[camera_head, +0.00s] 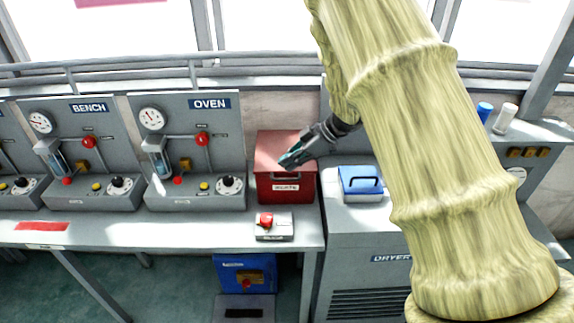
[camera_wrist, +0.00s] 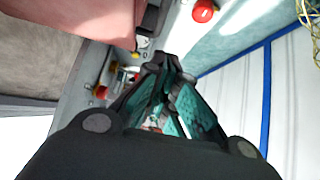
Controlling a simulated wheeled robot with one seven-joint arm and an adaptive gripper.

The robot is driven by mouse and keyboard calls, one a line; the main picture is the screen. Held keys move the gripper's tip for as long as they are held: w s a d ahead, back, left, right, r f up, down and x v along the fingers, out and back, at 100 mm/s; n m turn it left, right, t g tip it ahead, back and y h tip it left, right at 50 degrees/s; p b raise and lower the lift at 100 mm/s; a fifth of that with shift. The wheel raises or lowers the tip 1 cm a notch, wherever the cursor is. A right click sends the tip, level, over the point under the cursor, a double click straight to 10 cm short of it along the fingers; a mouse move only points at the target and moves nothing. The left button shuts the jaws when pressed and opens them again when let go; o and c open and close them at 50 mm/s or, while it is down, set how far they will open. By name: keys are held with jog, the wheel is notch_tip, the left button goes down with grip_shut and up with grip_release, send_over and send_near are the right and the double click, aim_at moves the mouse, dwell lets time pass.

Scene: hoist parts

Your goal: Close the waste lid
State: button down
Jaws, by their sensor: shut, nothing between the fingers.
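The red waste box (camera_head: 286,190) stands at the right end of the bench, with a white label on its front. Its red lid (camera_head: 272,146) appears to lie down across the top; I cannot tell whether it is fully seated. My gripper (camera_head: 286,159) is shut and empty, with its fingertips over or against the lid's right part. Contact is not clear. In the wrist view my gripper (camera_wrist: 158,68) shows its teal finger pads together, and a pale red surface, likely the lid (camera_wrist: 75,25), fills the upper left.
A small box with a red button (camera_head: 266,220) sits in front of the waste box. The oven panel (camera_head: 190,130) is to the left. My arm covers the right side.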

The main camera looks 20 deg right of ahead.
jog(key=s+b+v, duration=0.1)
jog(key=b+v, duration=0.1)
jog(key=v, duration=0.6)
jog(key=shift+r, duration=0.2)
jog(key=shift+s+d, duration=0.15)
